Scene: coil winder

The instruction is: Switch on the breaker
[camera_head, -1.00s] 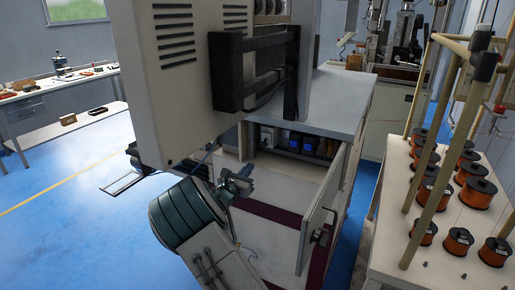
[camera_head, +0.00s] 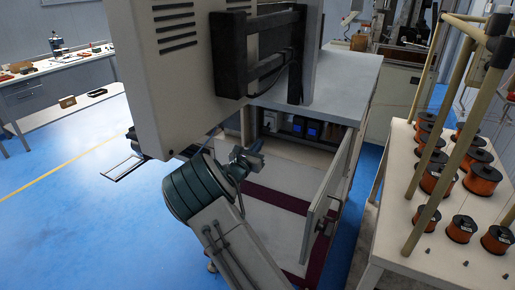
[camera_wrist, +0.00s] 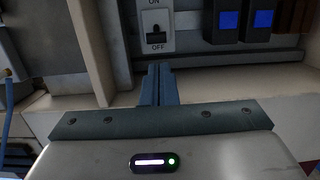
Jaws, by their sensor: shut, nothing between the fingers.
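The breaker (camera_wrist: 157,28) is a pale plate with a black toggle, marked ON above and OFF below. It fills the top middle of the wrist view; its toggle appears to sit low, towards OFF. My gripper (camera_wrist: 157,72) is shut and empty, its blue-grey fingers together just below the breaker and pointing at it. A gap seems to remain between fingertips and toggle, though depth is hard to judge. In the head view my gripper (camera_head: 256,150) is in front of the cabinet's open compartment (camera_head: 300,143).
Two black modules with blue faces (camera_wrist: 229,20) sit right of the breaker. The cabinet door (camera_head: 328,200) stands open on the right. A large beige panel box (camera_head: 170,70) hangs above my arm. A spool table (camera_head: 395,235) stands at the right; blue floor lies open left.

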